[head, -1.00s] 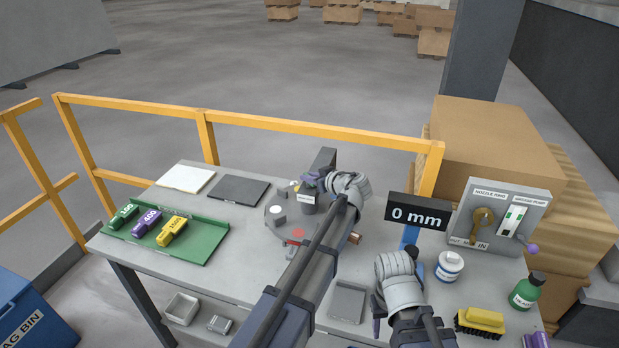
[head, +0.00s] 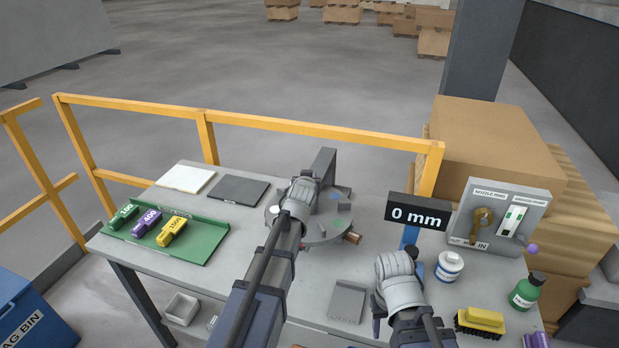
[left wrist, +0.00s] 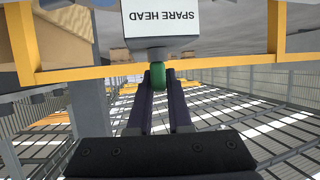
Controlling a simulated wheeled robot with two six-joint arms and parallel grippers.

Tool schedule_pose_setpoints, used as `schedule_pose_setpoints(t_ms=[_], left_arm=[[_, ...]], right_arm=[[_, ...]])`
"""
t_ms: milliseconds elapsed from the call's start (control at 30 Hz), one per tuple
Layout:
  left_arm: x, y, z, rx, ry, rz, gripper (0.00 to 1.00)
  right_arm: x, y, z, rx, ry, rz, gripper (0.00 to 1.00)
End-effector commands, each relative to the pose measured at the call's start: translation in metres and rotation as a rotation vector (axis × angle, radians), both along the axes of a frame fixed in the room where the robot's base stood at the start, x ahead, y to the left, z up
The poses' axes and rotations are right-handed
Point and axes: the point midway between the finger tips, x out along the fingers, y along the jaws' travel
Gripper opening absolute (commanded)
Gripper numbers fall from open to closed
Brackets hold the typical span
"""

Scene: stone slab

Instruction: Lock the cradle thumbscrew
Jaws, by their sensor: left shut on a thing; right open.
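My left gripper (head: 303,190) is over the round grey cradle plate (head: 335,231), its fingers hidden by my wrist in the head view. In the left wrist view its two dark fingers (left wrist: 158,82) are shut on a small round green piece (left wrist: 158,75), just below a grey block with an upside-down SPARE HEAD label (left wrist: 188,20). I cannot tell for sure that the green piece is the thumbscrew. The block is hidden behind my wrist in the head view. My right gripper (head: 398,275) is at the right of the table, apart from the cradle; its fingertips are mostly hidden.
A green tray (head: 190,250) with labelled blocks is at the left. A 0 mm display (head: 417,213), a white tub (head: 450,265), a yellow brush (head: 480,320) and a green bottle (head: 525,292) are at the right. A grey tray (head: 347,302) lies in front. A yellow rail (head: 300,127) runs behind.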

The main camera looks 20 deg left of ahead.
Motion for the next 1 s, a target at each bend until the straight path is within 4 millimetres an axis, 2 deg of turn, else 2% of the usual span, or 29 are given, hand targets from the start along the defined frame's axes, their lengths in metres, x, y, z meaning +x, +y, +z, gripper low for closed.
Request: schedule_pose_setpoints(t_ms=[767, 1000], left_arm=[[0.0009, 0.0026, -0.001, -0.002, 0.004, -0.42, 0.0], [0.0031, 0.0037, -0.0008, 0.0, 0.002, -0.626, 0.0]], right_arm=[[0.0, 0.0, -0.0002, 0.0, 0.0, 0.0, 0.5], [0.0, 0.0, -0.0003, 0.0, 0.0, 0.0, 0.5]])
